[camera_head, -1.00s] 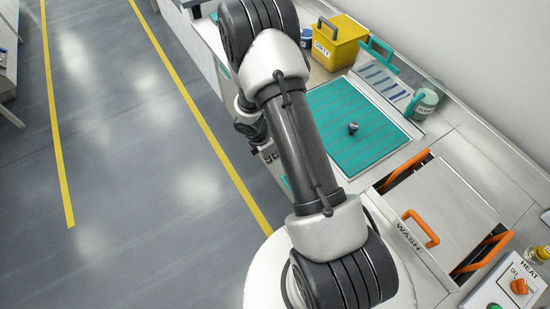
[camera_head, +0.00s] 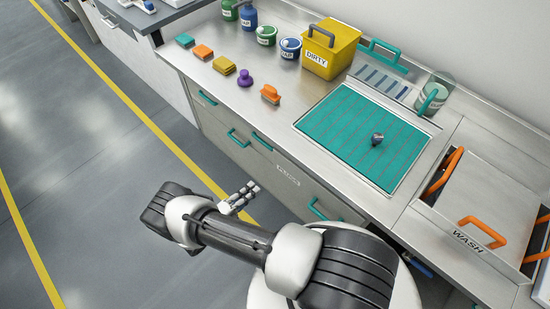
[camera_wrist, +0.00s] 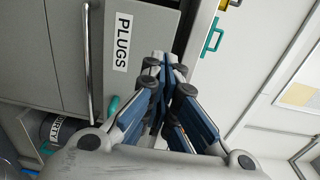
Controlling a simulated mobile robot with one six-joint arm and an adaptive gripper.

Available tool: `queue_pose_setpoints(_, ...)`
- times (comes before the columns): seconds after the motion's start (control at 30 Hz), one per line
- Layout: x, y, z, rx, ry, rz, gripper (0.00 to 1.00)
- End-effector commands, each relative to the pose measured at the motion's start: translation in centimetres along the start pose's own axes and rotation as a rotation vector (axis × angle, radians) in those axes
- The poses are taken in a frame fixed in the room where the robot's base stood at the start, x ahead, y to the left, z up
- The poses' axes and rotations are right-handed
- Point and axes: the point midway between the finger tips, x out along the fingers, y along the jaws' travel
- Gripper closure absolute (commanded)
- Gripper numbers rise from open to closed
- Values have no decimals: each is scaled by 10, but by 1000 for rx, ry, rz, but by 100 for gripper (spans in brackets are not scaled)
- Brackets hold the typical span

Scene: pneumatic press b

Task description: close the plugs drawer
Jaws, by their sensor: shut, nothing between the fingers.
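In the wrist view a grey drawer front with a black-on-white PLUGS label (camera_wrist: 122,42) stands close beside my gripper. The label reads sideways. A straight metal bar handle (camera_wrist: 88,60) runs along the panel. A dark gap shows past the panel's right edge; I cannot tell how far the drawer stands out. My gripper (camera_wrist: 168,65) is shut and empty, its fingertips in front of or beside the panel; contact cannot be told. In the head view my gripper (camera_head: 252,188) is low in front of the cabinet, near a front with a small unreadable label (camera_head: 287,175).
Teal handles (camera_head: 238,139) stick out of the cabinet front. The counter above holds a teal mat (camera_head: 350,125) with a small metal part (camera_head: 377,139), a yellow DIRTY bin (camera_head: 330,52) and an orange-handled WASH unit (camera_head: 470,240). The floor to the left is clear.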

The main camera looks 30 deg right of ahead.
Motion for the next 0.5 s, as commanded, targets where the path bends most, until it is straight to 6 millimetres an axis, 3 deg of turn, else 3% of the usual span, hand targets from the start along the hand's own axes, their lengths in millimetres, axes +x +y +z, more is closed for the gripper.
queue_pose_setpoints(0.17, 4, -1, 0, -24, -25, -35, 100)
queue_pose_setpoints(0.5, 71, -3, 0, -22, -17, -31, 100)
